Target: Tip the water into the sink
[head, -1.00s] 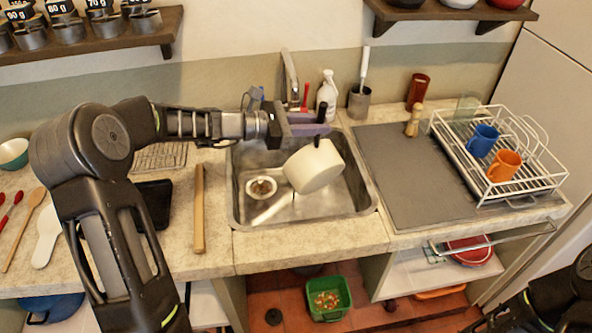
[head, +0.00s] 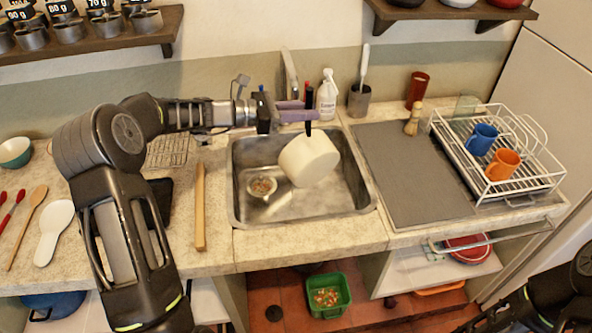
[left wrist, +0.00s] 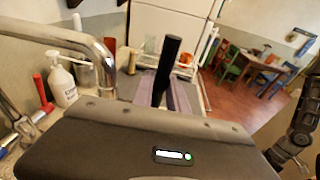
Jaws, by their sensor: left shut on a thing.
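My left gripper (head: 300,113) is shut on the black handle of a cream pot (head: 309,161). The pot hangs tilted over the metal sink (head: 240,208), below the gripper, with its opening out of sight. No water stream shows. A strainer (head: 262,187) with small bits in it sits at the left of the basin floor. In the left wrist view the black handle (left wrist: 166,68) stands up between the purple-grey fingers; the pot itself is hidden there. My right gripper is out of view; only part of my right arm shows at the bottom right.
A grey mat (head: 410,180) and a white dish rack (head: 520,187) with mugs are to the right.

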